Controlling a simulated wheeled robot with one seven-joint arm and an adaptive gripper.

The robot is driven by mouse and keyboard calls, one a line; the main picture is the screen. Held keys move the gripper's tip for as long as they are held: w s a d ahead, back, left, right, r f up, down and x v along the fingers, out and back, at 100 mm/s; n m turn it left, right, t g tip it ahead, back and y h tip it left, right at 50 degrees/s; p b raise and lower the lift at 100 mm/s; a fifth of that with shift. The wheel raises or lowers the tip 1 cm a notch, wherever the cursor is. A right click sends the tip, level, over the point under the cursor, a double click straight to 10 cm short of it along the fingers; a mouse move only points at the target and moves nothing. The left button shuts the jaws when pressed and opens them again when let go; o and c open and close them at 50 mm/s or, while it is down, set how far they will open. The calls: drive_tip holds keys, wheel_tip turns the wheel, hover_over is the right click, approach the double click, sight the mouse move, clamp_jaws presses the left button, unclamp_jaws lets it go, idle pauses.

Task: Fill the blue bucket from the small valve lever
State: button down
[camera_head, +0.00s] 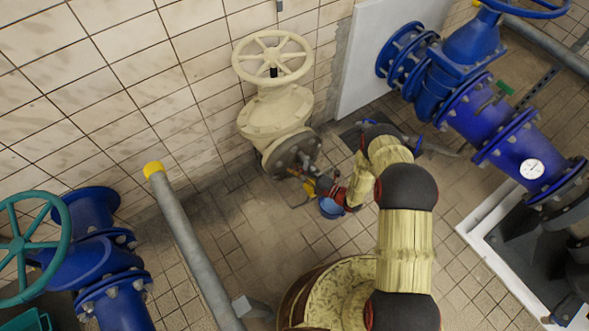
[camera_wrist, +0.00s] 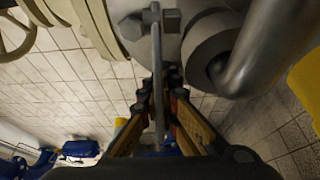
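A cream valve (camera_head: 272,115) with a large handwheel stands by the tiled wall in the head view. A thin grey lever (camera_wrist: 157,75) hangs from a fitting in the wrist view. My gripper (camera_head: 318,187) is just below the valve's dark outlet flange (camera_head: 293,155). In the wrist view its fingers (camera_wrist: 160,88) stand close on both sides of the lever; whether they press on it I cannot tell. The blue bucket (camera_head: 330,209) is partly hidden under my gripper in the head view. Its inside does not show.
Blue pipework (camera_head: 505,135) with flanges stands on the right. Another blue valve (camera_head: 95,240) with a teal handwheel (camera_head: 25,245) is at lower left. A grey pipe with a yellow cap (camera_head: 153,168) rises left of centre. A curved metal pipe (camera_wrist: 255,65) is close to my gripper's right.

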drive_tip(key=c, duration=2.1)
unclamp_jaws()
drive_tip(key=shift+o, duration=0.5)
drive_tip(key=v, duration=1.2)
drive_tip(key=shift+f, duration=0.1)
